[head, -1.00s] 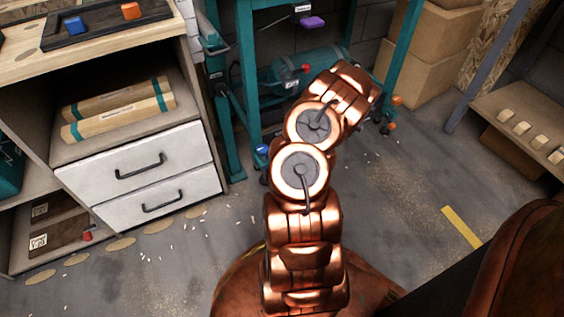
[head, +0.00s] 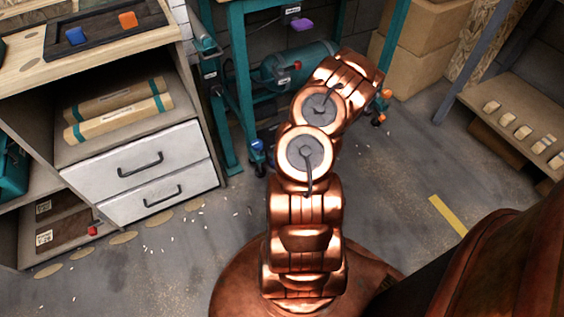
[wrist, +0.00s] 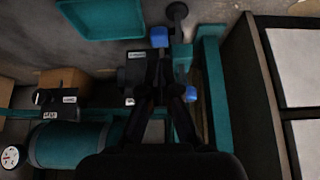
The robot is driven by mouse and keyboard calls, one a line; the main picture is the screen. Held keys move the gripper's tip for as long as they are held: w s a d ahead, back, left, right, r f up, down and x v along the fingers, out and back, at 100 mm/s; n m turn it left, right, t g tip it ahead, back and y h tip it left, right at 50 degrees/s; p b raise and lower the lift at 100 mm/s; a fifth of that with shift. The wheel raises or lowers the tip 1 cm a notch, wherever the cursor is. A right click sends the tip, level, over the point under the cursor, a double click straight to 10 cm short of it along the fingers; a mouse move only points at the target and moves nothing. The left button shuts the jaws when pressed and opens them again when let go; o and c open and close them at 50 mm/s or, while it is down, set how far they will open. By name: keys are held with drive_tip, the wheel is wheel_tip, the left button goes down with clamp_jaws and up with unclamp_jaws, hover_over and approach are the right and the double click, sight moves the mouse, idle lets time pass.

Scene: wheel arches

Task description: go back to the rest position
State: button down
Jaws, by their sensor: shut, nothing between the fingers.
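My gripper (wrist: 158,65) shows in the wrist view as dark fingers rising from the black base and meeting near the middle. It is shut, with nothing visible between the fingers. In the head view my copper arm is bent upward, leaning right at its upper end, and it hides the gripper. The gripper faces the area of the teal bench frame (wrist: 212,95).
The white drawers (head: 138,160) stand left, beneath a counter whose dark tray (head: 100,33) holds blue and orange blocks. A teal tank (head: 310,62) sits beneath the teal bench. Cardboard boxes (head: 425,35) and a shelf (head: 500,110) are right.

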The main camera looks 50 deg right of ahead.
idle(0.3)
drive_tip(key=w+a+r+n+y+p, duration=0.1)
drive_tip(key=w+a+r+p, duration=0.25)
drive_tip(key=r, duration=0.35)
drive_tip(key=w+a+r+n+y+p, duration=0.1)
drive_tip(key=w+a+r+p, duration=0.1)
drive_tip(key=a+r, duration=0.35)
drive_tip(key=w+a+r+n+y+p, duration=0.1)
drive_tip(key=w+a+r+p, duration=0.15)
drive_tip(key=r, duration=0.55)
drive_tip(key=s+a+r+n+g+y+p, duration=0.1)
drive_tip(key=a+r+p, duration=0.35)
drive_tip(key=r, duration=0.45)
drive_tip(key=s+a+r+n+g+p, duration=0.1)
drive_tip(key=a+r+g+p, duration=0.15)
drive_tip(key=a+r, duration=0.55)
drive_tip(key=s+a+r+g+p, duration=0.1)
drive_tip(key=s+a+r+p, duration=0.3)
drive_tip(key=r, duration=0.8)
drive_tip(key=s+a+r+g+h+p, duration=0.1)
drive_tip(key=s+a+r+p, duration=0.2)
drive_tip(key=s+r+p, duration=0.5)
drive_tip(key=s+a+r+g+p, duration=0.2)
drive_tip(key=s+a+r+p, duration=0.2)
drive_tip(key=s+r, duration=0.9)
wheel_tip(320, 180, up, 5)
drive_tip(key=shift+s+a+r+h+p, duration=0.15)
drive_tip(key=shift+a+h+p, duration=0.2)
drive_tip(key=shift+p, duration=0.65)
